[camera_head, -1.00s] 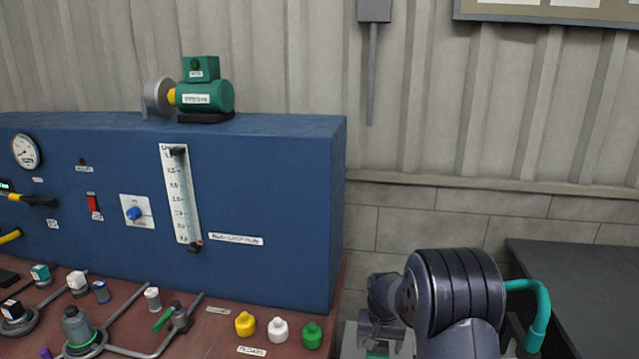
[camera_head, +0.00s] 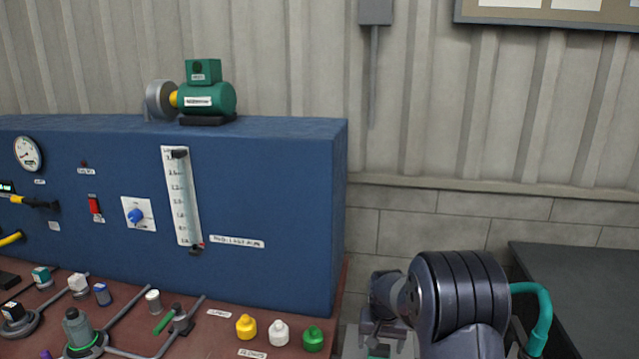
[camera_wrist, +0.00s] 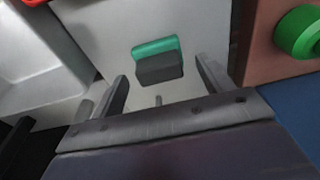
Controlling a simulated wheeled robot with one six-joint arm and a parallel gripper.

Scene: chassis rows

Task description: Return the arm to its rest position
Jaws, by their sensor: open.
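My gripper (camera_wrist: 165,88) shows in the wrist view with its two fingers apart and nothing between them that I can see held. A small block with a teal top and dark grey front (camera_wrist: 158,60) lies beyond the fingertips on a pale surface. I cannot tell the exact gap between it and the fingers. In the head view my arm is folded at the lower right, and the gripper end (camera_head: 384,335) is partly cut off by the bottom edge.
A blue panel (camera_head: 270,200) with gauge and switches stands on a red-brown bench (camera_head: 215,345) at left. Yellow (camera_head: 246,327), white (camera_head: 278,332) and green (camera_head: 313,338) knobs sit near its right edge. A dark table (camera_head: 585,285) is at right.

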